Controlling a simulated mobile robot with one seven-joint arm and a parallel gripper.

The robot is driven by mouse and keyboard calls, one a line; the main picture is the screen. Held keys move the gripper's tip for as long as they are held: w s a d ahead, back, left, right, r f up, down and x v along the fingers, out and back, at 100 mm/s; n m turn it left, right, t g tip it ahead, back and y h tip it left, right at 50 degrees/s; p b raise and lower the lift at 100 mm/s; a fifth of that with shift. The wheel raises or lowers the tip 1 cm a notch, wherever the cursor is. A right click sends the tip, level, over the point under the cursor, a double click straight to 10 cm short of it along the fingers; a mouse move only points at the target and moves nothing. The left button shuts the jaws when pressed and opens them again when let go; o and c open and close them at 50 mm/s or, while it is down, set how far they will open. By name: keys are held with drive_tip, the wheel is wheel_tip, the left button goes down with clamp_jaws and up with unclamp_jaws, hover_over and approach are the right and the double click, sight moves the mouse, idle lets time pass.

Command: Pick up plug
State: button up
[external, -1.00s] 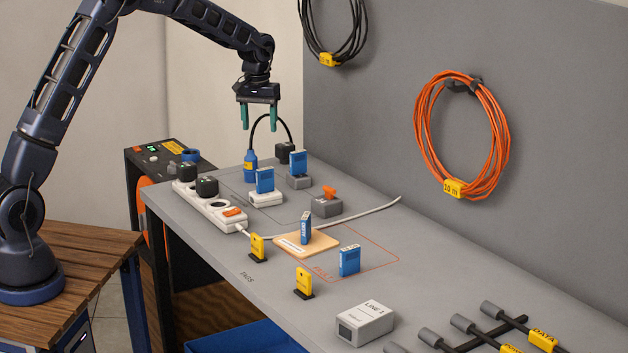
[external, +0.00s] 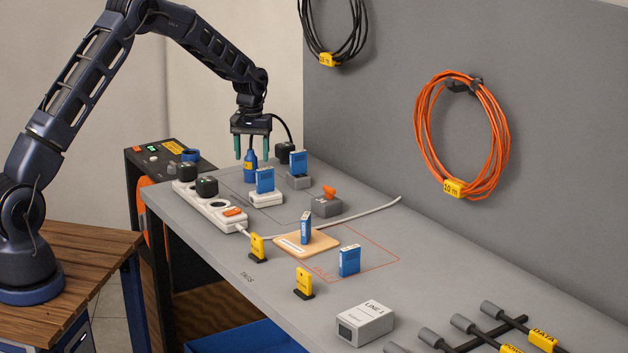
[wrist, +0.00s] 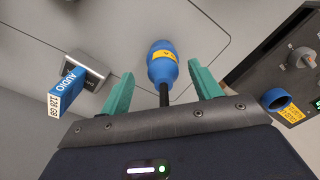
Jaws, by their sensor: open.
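A blue plug (external: 250,166) with a yellow band stands on the far part of the grey bench, with a black cable at its top. My gripper (external: 252,157) is open, pointing down just above it, with its teal fingers on either side of the plug's upper end in the picture. In the wrist view the blue plug (wrist: 162,68) lies between the two spread fingertips, apart from both. The cable passes under the palm there, and its upper run is partly hidden by my gripper in the external view.
A black block (external: 285,152) stands at the cable's other end. Close by are blue cards on a white block (external: 267,198) and a grey block (external: 299,181). A white power strip (external: 209,207) with black adapters lies left. A control box (external: 160,152) stands beyond the bench end.

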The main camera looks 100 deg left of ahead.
sight(251, 157)
drive_tip(key=f, duration=0.5)
drive_tip(key=shift+s, duration=0.2)
drive_tip(key=shift+r, duration=0.1)
drive_tip(key=c, duration=1.1)
drive_tip(key=shift+o, duration=0.2)
